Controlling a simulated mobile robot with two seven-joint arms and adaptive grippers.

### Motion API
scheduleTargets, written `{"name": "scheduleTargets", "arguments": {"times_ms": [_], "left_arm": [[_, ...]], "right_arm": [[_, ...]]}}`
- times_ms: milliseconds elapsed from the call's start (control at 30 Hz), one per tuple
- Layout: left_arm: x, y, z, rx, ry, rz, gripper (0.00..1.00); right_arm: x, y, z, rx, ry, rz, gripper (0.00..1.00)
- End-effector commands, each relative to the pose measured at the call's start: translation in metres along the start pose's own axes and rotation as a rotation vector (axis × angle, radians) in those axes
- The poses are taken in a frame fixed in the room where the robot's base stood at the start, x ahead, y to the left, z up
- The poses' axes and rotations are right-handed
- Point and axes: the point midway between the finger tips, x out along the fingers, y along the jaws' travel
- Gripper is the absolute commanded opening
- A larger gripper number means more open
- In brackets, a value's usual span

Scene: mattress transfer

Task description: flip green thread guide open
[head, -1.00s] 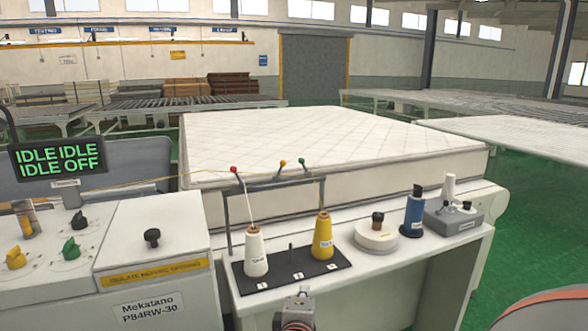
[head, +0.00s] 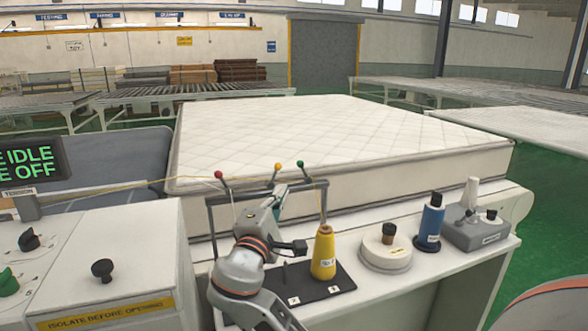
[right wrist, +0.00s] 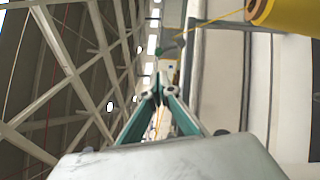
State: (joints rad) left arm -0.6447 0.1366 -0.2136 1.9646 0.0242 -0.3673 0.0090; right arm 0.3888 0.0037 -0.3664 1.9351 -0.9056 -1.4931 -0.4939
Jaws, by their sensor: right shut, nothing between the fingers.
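The green thread guide (head: 300,164) is a small green ball on a thin dark stem on the rack bar at the table's back. The stem leans slightly. My right gripper (head: 281,188) is shut and empty, fingers pointing up at the rack, just left of the green guide and below the yellow guide (head: 277,167). I cannot tell whether it touches either. In the right wrist view the shut teal fingers (right wrist: 160,92) point toward a blurred dark-greenish knob (right wrist: 170,46), perhaps the green guide. My left gripper is not in view.
The red thread guide (head: 219,175) stands left on the rack (head: 210,215). A white round container (head: 386,252) and a blue spool (head: 430,225) stand farther right. The mattress (head: 320,145) lies behind.

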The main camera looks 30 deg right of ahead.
Motion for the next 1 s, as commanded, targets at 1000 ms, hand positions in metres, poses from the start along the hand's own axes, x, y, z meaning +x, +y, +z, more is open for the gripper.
{"name": "scheduleTargets", "arguments": {"times_ms": [1000], "left_arm": [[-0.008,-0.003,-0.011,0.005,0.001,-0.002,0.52]], "right_arm": [[0.088,0.001,0.000,-0.001,0.000,0.001,0.00]]}}
